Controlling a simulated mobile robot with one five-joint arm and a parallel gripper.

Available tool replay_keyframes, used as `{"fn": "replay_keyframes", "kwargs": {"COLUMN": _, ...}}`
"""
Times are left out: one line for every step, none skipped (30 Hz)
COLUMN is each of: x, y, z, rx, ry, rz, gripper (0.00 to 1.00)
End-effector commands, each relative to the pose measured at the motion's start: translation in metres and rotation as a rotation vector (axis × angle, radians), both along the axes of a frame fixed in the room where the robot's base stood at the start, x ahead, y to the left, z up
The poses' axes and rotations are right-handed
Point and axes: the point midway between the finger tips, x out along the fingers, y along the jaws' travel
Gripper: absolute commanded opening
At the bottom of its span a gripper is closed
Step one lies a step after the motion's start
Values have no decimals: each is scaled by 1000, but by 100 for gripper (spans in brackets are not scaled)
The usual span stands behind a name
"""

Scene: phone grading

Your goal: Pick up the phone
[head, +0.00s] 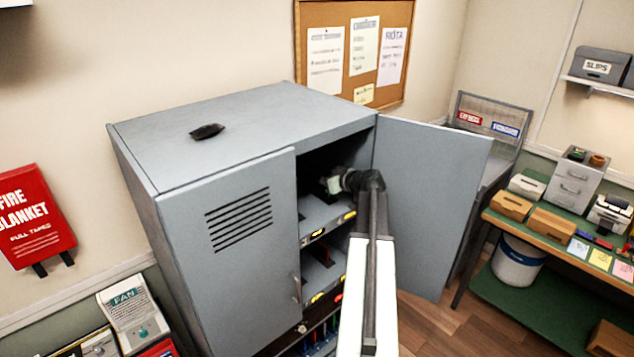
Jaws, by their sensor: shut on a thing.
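My arm reaches into the open right side of a grey metal cabinet (235,275). My gripper (338,182) is at the upper shelf (318,215), in the dark opening. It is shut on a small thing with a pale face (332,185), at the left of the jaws. The thing is small and partly hidden by the gripper, so I cannot tell for certain that it is the phone. I also cannot tell whether it touches the shelf. No other clear phone shows.
The right cabinet door (430,200) stands open beside my arm; the left door (235,240) is shut. Lower shelves carry yellow labels. A dark flat item (207,131) lies on the cabinet top. A workbench (560,237) with boxes stands at the right.

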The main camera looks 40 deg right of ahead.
Motion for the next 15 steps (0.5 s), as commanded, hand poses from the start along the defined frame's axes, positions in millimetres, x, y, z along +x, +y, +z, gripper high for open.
{"fn": "replay_keyframes", "kwargs": {"x": 0, "y": 0, "z": 9, "rx": 0, "ry": -1, "rz": -1, "gripper": 0}}
{"fn": "replay_keyframes", "kwargs": {"x": 0, "y": 0, "z": 13, "rx": 0, "ry": -1, "rz": -1, "gripper": 0}}
{"fn": "replay_keyframes", "kwargs": {"x": 0, "y": 0, "z": 18, "rx": 0, "ry": -1, "rz": -1, "gripper": 0}}
{"fn": "replay_keyframes", "kwargs": {"x": 0, "y": 0, "z": 23, "rx": 0, "ry": -1, "rz": -1, "gripper": 0}}
{"fn": "replay_keyframes", "kwargs": {"x": 0, "y": 0, "z": 28, "rx": 0, "ry": -2, "rz": -1, "gripper": 0}}
{"fn": "replay_keyframes", "kwargs": {"x": 0, "y": 0, "z": 34, "rx": 0, "ry": -2, "rz": -1, "gripper": 0}}
{"fn": "replay_keyframes", "kwargs": {"x": 0, "y": 0, "z": 39, "rx": 0, "ry": -2, "rz": -1, "gripper": 0}}
{"fn": "replay_keyframes", "kwargs": {"x": -5, "y": 0, "z": 39, "rx": 1, "ry": -2, "rz": -3, "gripper": 0}}
{"fn": "replay_keyframes", "kwargs": {"x": -16, "y": 2, "z": 34, "rx": 1, "ry": -2, "rz": -4, "gripper": 0}}
{"fn": "replay_keyframes", "kwargs": {"x": -23, "y": 2, "z": 35, "rx": 1, "ry": -2, "rz": -5, "gripper": 0}}
{"fn": "replay_keyframes", "kwargs": {"x": -30, "y": 3, "z": 35, "rx": 2, "ry": -2, "rz": -6, "gripper": 0}}
{"fn": "replay_keyframes", "kwargs": {"x": -39, "y": 4, "z": 36, "rx": 1, "ry": -2, "rz": -5, "gripper": 0}}
{"fn": "replay_keyframes", "kwargs": {"x": -46, "y": 5, "z": 36, "rx": 1, "ry": -2, "rz": -5, "gripper": 0}}
{"fn": "replay_keyframes", "kwargs": {"x": -53, "y": 5, "z": 37, "rx": 0, "ry": -2, "rz": -5, "gripper": 0}}
{"fn": "replay_keyframes", "kwargs": {"x": -63, "y": 6, "z": 38, "rx": 0, "ry": -2, "rz": -5, "gripper": 0}}
